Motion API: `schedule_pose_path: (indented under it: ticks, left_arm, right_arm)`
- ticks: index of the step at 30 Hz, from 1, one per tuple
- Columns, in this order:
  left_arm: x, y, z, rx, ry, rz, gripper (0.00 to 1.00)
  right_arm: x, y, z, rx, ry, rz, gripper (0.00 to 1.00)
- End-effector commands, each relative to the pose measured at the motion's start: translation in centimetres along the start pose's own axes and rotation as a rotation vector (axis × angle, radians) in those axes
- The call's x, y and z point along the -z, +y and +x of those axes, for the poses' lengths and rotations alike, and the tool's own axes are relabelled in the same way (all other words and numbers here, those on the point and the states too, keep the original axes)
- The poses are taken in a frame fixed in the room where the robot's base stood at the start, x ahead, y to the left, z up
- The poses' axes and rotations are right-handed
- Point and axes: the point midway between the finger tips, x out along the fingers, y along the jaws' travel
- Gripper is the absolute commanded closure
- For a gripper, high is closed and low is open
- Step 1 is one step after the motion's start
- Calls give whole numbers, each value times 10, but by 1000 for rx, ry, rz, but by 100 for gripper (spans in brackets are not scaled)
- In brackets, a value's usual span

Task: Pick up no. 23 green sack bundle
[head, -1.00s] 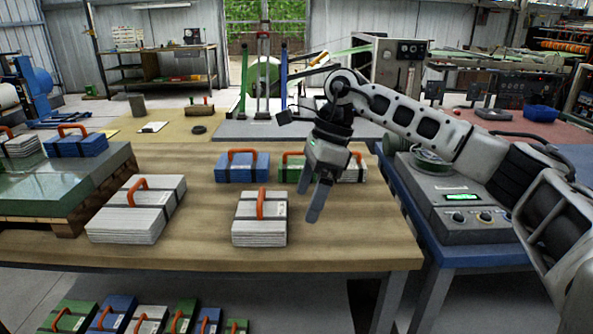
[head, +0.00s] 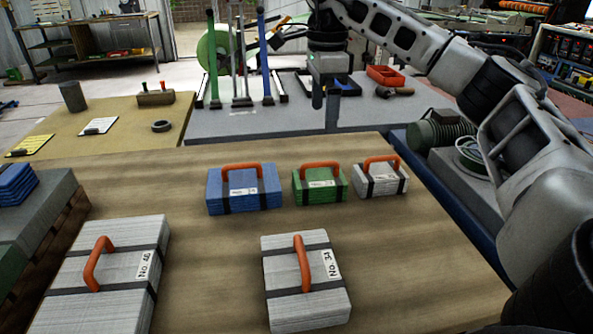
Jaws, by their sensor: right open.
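A green sack bundle (head: 320,190) with an orange handle and dark straps stands on the wooden table, between a blue bundle (head: 244,190) and a small white bundle (head: 380,180). Its white label is too small to read. My right gripper (head: 325,108) is open and empty, with its fingers pointing down. In the picture it shows above and beyond the green bundle, apart from it. My left gripper is not in view.
Two larger white bundles, marked No. 40 (head: 110,268) and No. 31 (head: 300,280), lie nearer on the table (head: 205,270). Bare wood separates them from the back row. A grey bench (head: 240,122) with upright posts stands behind.

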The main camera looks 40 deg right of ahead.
Motion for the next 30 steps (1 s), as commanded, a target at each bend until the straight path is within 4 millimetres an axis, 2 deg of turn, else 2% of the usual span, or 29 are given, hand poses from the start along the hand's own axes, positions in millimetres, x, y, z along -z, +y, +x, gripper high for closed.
schedule_pose_path:
  ticks: [7, 12, 15, 22, 30]
  left_arm:
    - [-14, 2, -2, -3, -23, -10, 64]
    - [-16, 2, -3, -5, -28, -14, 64]
    - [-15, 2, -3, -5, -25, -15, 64]
    - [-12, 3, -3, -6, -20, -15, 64]
    - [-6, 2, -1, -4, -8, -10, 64]
  right_arm:
    - [1, 1, 50, -4, 3, 2, 9]
    - [0, 1, 83, -3, 1, 0, 9]
    - [0, 0, 96, -2, 1, 0, 9]
    - [-2, 0, 111, -2, 1, 0, 9]
    - [-5, -1, 149, -2, 1, 1, 9]
